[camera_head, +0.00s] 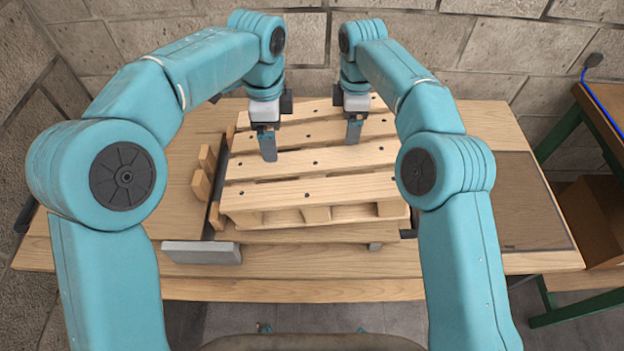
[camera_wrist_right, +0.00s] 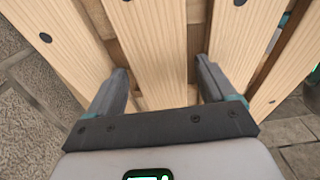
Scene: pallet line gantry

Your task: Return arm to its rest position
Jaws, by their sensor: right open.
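My left gripper (camera_head: 268,146) hangs over the left part of the wooden pallet (camera_head: 310,190), fingers pointing down. The head view shows it from the side, so the gap between its fingers is hidden. My right gripper (camera_head: 353,132) hangs over the right part of the pallet, further back. In the right wrist view its two fingers (camera_wrist_right: 164,90) are spread apart with nothing between them, and pallet slats (camera_wrist_right: 150,45) with dark nail heads lie beyond. I cannot tell how far the fingertips are from the slats.
The pallet lies on a wooden table (camera_head: 300,288). Wooden blocks (camera_head: 203,175) and a dark rail stand left of it, with a grey block (camera_head: 201,252) at the front left. A brown panel (camera_head: 520,215) lies on the right. A stone-block wall (camera_head: 480,45) rises behind. A green-legged bench (camera_head: 600,110) stands far right.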

